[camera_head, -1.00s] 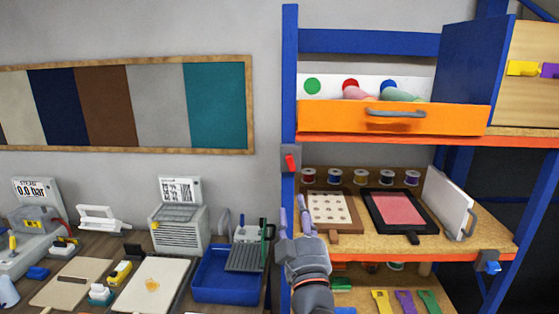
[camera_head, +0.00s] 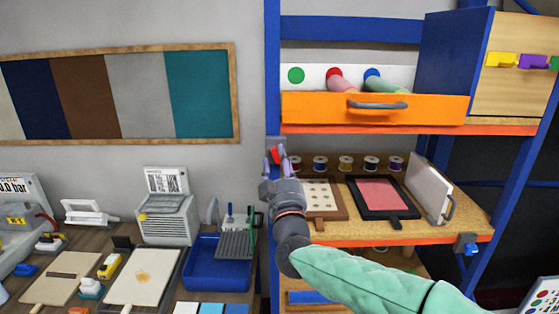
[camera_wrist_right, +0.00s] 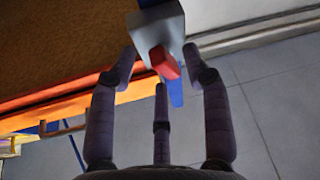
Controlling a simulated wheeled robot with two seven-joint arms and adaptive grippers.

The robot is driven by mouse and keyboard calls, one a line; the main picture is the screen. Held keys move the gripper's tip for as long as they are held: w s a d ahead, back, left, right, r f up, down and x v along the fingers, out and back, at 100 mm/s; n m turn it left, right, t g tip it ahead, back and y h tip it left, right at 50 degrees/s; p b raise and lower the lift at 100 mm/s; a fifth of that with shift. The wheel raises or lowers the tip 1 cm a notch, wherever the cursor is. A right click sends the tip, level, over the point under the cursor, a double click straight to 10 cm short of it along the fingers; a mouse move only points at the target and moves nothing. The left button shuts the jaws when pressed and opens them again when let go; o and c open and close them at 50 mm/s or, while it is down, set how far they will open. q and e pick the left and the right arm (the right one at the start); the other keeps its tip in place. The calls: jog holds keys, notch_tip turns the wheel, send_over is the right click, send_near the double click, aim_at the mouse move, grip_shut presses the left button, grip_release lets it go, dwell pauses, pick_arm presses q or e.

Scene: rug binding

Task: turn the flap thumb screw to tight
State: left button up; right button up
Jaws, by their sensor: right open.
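A small red lever-shaped knob (camera_head: 276,155) sits on a grey block fixed to the blue left post of the rack. It also shows in the right wrist view (camera_wrist_right: 164,63), on the grey block (camera_wrist_right: 156,25). A blue knob (camera_head: 466,246) sits on a grey block at the right front of the shelf. The frames do not show which of the two is the flap thumb screw. My right gripper (camera_head: 280,168) is open in front of the red knob. In the wrist view its fingers (camera_wrist_right: 162,75) are spread around the knob, apart from it. My left gripper is out of view.
An orange drawer (camera_head: 375,109) is above, right of the post. The shelf (camera_head: 330,232) holds framed pads and thread spools close to my right gripper. A blue tray (camera_head: 215,275) and other tools stand on the bench at left.

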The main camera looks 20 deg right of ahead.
jog(key=shift+w, duration=0.1)
grip_shut()
